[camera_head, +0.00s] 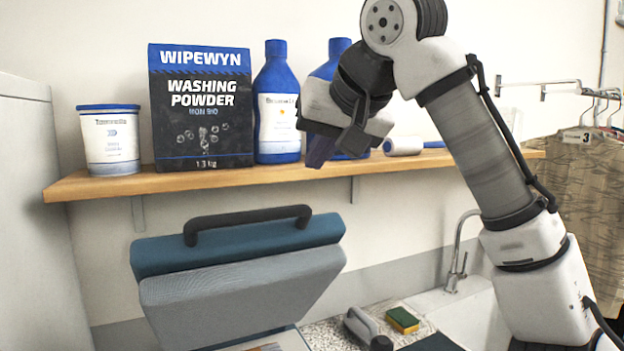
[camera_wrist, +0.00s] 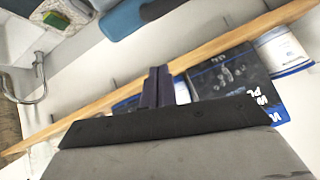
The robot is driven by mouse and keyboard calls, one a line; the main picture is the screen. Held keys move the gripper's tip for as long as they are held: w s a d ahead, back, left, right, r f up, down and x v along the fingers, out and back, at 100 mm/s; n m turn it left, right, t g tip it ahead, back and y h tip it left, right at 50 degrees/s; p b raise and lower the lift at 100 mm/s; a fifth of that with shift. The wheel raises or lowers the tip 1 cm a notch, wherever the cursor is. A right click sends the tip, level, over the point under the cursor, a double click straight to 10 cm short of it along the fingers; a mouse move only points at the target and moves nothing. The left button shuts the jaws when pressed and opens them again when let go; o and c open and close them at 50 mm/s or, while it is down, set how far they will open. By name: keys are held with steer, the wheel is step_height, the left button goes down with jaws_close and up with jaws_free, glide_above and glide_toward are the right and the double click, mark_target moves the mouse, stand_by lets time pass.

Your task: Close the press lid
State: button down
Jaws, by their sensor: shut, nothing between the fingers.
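The press lid (camera_head: 235,258) is blue on top with a grey padded underside and stands raised, tilted open, below the wooden shelf. Its dark handle (camera_head: 246,222) runs along the upper edge. A blue part of the lid (camera_wrist: 133,15) shows at the top of the wrist view. My gripper (camera_head: 318,152) is shut and empty, in front of the shelf, above and to the right of the handle and apart from it. In the wrist view my gripper's fingers (camera_wrist: 158,78) are together. The lower part of the press is mostly hidden below the picture.
The wooden shelf (camera_head: 270,177) holds a washing powder box (camera_head: 201,107), a white tub (camera_head: 110,140) and blue bottles (camera_head: 276,103) close behind my gripper. A sink (camera_head: 470,312) with a tap and a sponge (camera_head: 402,320) are at lower right. Clothes (camera_head: 580,190) hang at right.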

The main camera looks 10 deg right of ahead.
steer(key=shift+s+a+f+p, duration=0.1)
steer(key=shift+a+f+p, duration=0.1)
steer(key=shift+f, duration=0.6)
steer(key=shift+s+a+f+p, duration=0.15)
steer(key=shift+f, duration=0.6)
steer(key=shift+s+a+f+p, duration=0.1)
steer(key=shift+a+f+p, duration=0.1)
steer(key=shift+f, duration=0.6)
steer(key=shift+f, duration=0.15)
